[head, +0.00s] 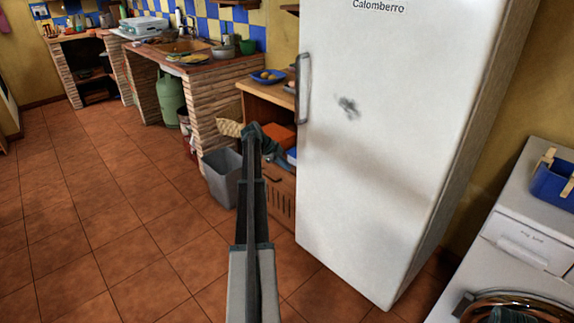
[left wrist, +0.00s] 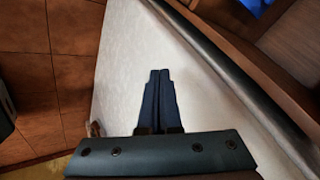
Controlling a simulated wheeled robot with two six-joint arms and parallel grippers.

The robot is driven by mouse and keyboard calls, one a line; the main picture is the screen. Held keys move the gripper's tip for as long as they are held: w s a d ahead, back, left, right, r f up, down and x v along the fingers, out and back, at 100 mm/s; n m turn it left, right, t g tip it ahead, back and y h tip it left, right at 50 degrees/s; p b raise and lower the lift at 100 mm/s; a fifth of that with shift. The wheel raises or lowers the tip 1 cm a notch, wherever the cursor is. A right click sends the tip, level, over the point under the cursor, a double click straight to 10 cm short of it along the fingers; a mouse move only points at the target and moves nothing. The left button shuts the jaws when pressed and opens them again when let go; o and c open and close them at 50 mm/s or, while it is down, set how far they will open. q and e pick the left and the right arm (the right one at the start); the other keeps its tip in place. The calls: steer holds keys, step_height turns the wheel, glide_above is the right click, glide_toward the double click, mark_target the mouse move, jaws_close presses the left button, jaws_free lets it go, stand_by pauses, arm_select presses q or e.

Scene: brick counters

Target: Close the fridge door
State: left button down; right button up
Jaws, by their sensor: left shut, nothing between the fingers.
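The white fridge (head: 385,130) stands right of centre in the head view, with its broad front facing me. Its grey handle (head: 303,88) is on the left edge. I cannot tell from here whether the door is fully shut. My left gripper (head: 270,142) is at the far end of my arm, just left of the fridge's left edge, and partly hard to make out. In the left wrist view the left gripper (left wrist: 160,78) is shut and empty. Its fingers lie over a white panel (left wrist: 125,60) with a dark strip along one edge; contact is unclear. My right gripper is not in view.
A wooden cabinet (head: 281,190) stands directly left of the fridge, with a grey bin (head: 222,180) beside it. A white washing machine (head: 520,240) is at the right. The tiled floor (head: 120,220) at the left is clear.

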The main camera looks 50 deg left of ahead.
arm_select(q)
steer(key=a+p+v, duration=0.1)
steer(key=p+v, duration=0.5)
steer(key=v, duration=0.2)
steer(key=shift+a+r, duration=0.15)
steer(key=shift+a, duration=0.3)
steer(key=shift+d, duration=0.1)
